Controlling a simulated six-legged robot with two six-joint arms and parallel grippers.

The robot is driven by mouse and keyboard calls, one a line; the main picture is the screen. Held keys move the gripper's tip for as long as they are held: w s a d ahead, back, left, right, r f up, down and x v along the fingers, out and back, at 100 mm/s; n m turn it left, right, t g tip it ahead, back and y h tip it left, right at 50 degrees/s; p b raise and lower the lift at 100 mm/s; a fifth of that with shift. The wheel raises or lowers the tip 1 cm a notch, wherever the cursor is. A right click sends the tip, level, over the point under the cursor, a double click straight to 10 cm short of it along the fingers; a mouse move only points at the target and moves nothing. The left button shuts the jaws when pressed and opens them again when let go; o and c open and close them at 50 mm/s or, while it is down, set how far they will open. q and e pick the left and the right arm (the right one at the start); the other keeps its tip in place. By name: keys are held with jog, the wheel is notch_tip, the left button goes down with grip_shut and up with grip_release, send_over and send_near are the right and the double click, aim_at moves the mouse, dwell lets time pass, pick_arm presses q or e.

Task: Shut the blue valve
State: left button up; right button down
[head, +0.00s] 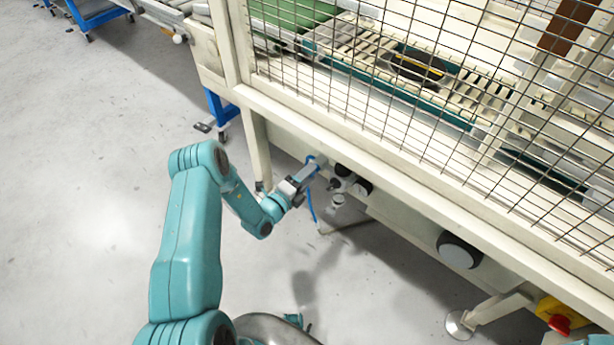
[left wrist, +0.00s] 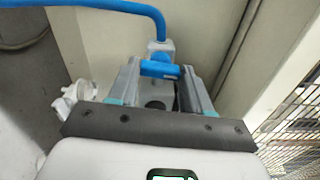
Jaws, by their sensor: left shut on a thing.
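The blue valve (left wrist: 160,69) shows in the left wrist view as a short blue handle on a grey body. It lies crosswise between the two fingers of my left gripper (left wrist: 157,82), which is shut on it. In the head view my left gripper (head: 304,177) reaches the side of the machine frame below the mesh guard. The blue valve is small there and mostly hidden by the gripper. My right gripper is in neither view.
A blue hose (left wrist: 105,6) joins the valve fitting. Black-and-white fittings (head: 345,178) sit just right of the gripper. Open floor (head: 90,200) lies left.

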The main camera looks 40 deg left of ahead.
pick_arm(q)
jog(key=shift+n, duration=0.7)
jog(key=o, duration=1.1)
jog(key=shift+c, duration=0.2)
jog(key=s+a+p, duration=0.1)
jog(key=s, duration=1.5)
jog(key=shift+s+a, duration=0.15)
jog(key=shift+s, duration=0.05)
